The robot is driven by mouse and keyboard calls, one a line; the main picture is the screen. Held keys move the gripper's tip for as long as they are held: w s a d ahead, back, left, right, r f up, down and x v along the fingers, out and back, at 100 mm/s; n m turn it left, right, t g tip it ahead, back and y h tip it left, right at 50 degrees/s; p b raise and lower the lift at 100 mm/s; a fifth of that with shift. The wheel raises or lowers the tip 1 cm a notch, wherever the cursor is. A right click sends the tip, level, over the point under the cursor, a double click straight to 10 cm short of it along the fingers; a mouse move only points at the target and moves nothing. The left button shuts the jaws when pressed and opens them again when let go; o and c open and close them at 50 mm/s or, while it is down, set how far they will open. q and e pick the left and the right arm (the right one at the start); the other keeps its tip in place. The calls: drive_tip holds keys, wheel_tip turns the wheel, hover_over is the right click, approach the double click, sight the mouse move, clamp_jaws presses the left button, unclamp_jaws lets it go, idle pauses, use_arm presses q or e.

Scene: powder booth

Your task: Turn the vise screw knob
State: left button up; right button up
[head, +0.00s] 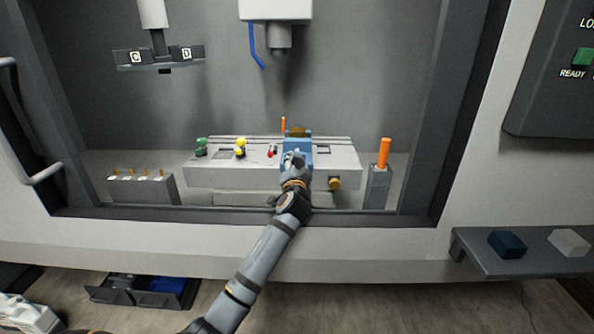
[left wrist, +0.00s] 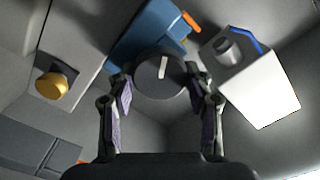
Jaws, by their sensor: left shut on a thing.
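The blue vise (head: 298,146) stands on the grey machine table inside the booth; it also shows in the left wrist view (left wrist: 150,32). Its screw knob (left wrist: 160,74) is a dark round disc with a white line, facing the wrist camera. The line stands nearly upright in that view. My left gripper (head: 293,168) reaches in from the front and is shut on the knob, one finger at each side. In the head view the gripper hides most of the knob. My right gripper is not in view.
A yellow-orange knob (head: 334,183) sits on the table front, right of my gripper. An orange rod (head: 384,152) stands in a grey holder further right. Green, yellow and red parts lie left of the vise. A white machine head (head: 276,10) hangs above.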

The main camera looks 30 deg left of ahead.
use_arm(q)
drive_tip(key=shift+f+n+b, duration=0.1)
drive_tip(key=shift+n+b, duration=0.25)
drive_tip(key=shift+n, duration=0.25)
drive_tip(key=o, duration=1.2)
drive_tip(key=v, duration=1.2)
